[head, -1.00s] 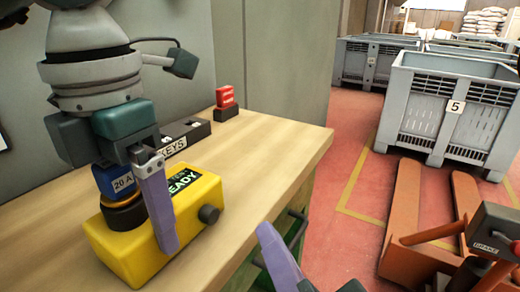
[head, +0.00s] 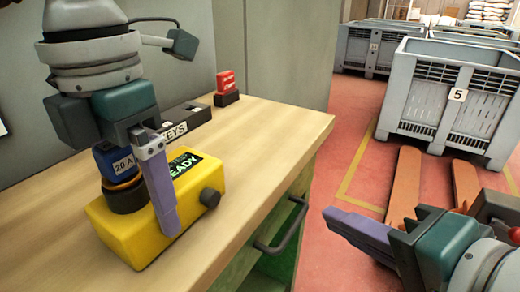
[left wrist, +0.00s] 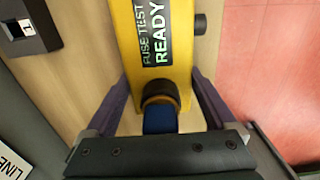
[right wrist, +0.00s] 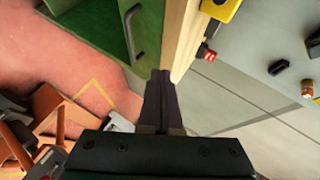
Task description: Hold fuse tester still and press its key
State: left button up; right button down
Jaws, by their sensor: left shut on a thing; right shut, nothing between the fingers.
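The yellow fuse tester (head: 140,240) lies on the wooden bench, its dark display reading FUSE TEST READY. A blue key (head: 113,160) marked 20 A stands in a black ring socket on its top; the left wrist view shows the key (left wrist: 160,120) too.
A dark KEYS rack (head: 196,114) and a red block (head: 226,82) on a dark base stand farther back on the bench (head: 275,130). A bench handle (head: 283,228) juts from its front. An orange pallet truck (head: 405,180) and grey crates (head: 440,110) stand on the red floor.

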jog(key=s+r+n+g+y, duration=0.3)
jog(key=s+r+g+y, duration=0.1)
jog(key=r, duration=0.3)
jog(key=shift+s+d+n+g+y, duration=0.15)
jog(key=shift+s+n+g+y, duration=0.25)
jog(key=shift+g, duration=0.5)
send_near(215, 202)
notch_tip(215, 202, down, 3)
jog(key=a, duration=0.2)
jog(key=shift+w+a, duration=0.95)
jog(key=shift+a, duration=0.05)
jog(key=shift+w+a, duration=0.25)
jog(key=shift+a, duration=0.25)
